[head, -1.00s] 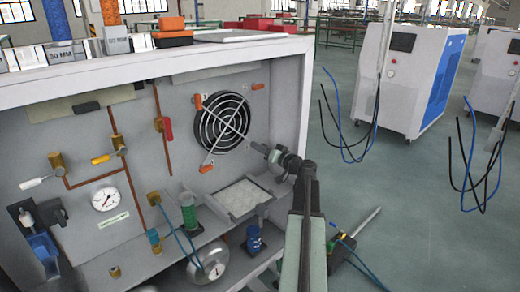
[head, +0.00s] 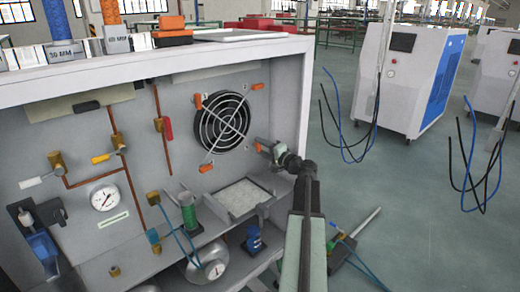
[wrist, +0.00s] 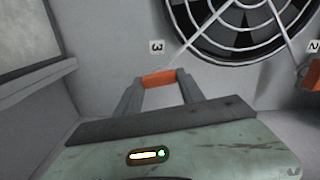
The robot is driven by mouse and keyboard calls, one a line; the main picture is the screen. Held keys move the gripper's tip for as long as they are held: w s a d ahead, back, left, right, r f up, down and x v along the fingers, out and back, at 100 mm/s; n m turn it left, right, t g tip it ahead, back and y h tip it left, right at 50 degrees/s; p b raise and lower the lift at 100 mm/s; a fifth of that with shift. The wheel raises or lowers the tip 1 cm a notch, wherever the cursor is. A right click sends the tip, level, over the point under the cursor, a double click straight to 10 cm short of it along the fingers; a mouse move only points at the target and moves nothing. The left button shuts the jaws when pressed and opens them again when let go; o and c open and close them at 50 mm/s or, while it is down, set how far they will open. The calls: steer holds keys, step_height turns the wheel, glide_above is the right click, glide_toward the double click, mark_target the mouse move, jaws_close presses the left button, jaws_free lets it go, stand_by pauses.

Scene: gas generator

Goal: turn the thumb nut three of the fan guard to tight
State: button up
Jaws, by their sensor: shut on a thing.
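The fan guard (head: 221,122) is a round wire grille over a dark fan on the grey panel; its edge fills the top of the wrist view (wrist: 245,22). Thumb nut three (wrist: 158,78) is an orange bar beside a label "3" (wrist: 157,46). My gripper (wrist: 160,88) has one finger at each end of this nut and is shut on it. In the head view, my gripper (head: 264,147) is at the guard's lower right, and a bit of orange nut (head: 258,148) shows at its tip. The nut's threads are hidden.
Other orange nuts sit at the guard's upper left (head: 198,101), upper right (head: 257,86) and lower left (head: 206,168). Below stand a grey tray (head: 238,199), a green cylinder (head: 188,212) and a blue fitting (head: 254,239).

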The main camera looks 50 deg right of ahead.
steer(key=shift+m, duration=1.1)
steer(key=o, duration=1.4)
steer(key=shift+c, duration=0.2)
steer(key=s, duration=0.7)
steer(key=shift+s+a, duration=0.3)
steer(key=shift+s, duration=0.05)
